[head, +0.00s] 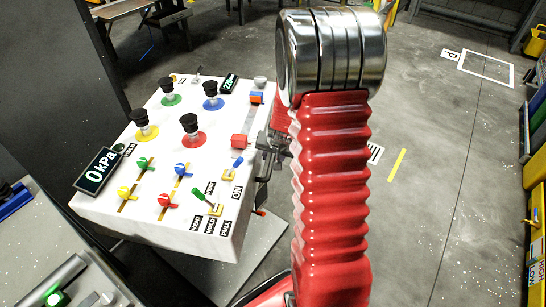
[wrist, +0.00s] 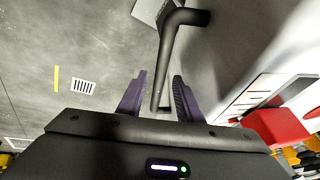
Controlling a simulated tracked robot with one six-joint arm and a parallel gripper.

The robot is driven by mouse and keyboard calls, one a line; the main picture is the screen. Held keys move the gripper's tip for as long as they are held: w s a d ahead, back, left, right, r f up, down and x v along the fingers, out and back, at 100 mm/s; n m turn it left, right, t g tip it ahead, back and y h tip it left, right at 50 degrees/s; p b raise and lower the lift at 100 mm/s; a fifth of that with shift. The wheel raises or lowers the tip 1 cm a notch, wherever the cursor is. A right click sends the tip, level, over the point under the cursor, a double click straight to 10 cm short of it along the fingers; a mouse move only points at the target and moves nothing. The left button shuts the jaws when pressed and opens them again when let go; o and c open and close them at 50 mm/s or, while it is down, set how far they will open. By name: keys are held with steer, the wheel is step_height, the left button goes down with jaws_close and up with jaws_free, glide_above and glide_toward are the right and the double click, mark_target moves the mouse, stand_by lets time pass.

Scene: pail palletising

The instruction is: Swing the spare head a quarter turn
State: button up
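My gripper (wrist: 159,76) is open in the wrist view, with its two dark purple fingers apart. A dark bent bar (wrist: 170,45) runs down between the fingers, with a gap visible on each side, and its upper end bends to the right. In the head view my gripper (head: 273,146) is at the right side of the white console (head: 218,150), partly hidden behind my red arm. A dark bent handle (head: 262,168) shows there beside the console. I cannot tell for sure which part is the spare head.
The console top carries black knobs on coloured collars, small coloured levers and a 0 kPa display (head: 98,171). A red block (wrist: 277,127) shows at the right in the wrist view. Open grey floor (head: 430,180) lies to the right, with yellow shelving (head: 537,240) at the edge.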

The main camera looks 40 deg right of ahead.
steer(key=shift+c, duration=0.4)
jaws_close()
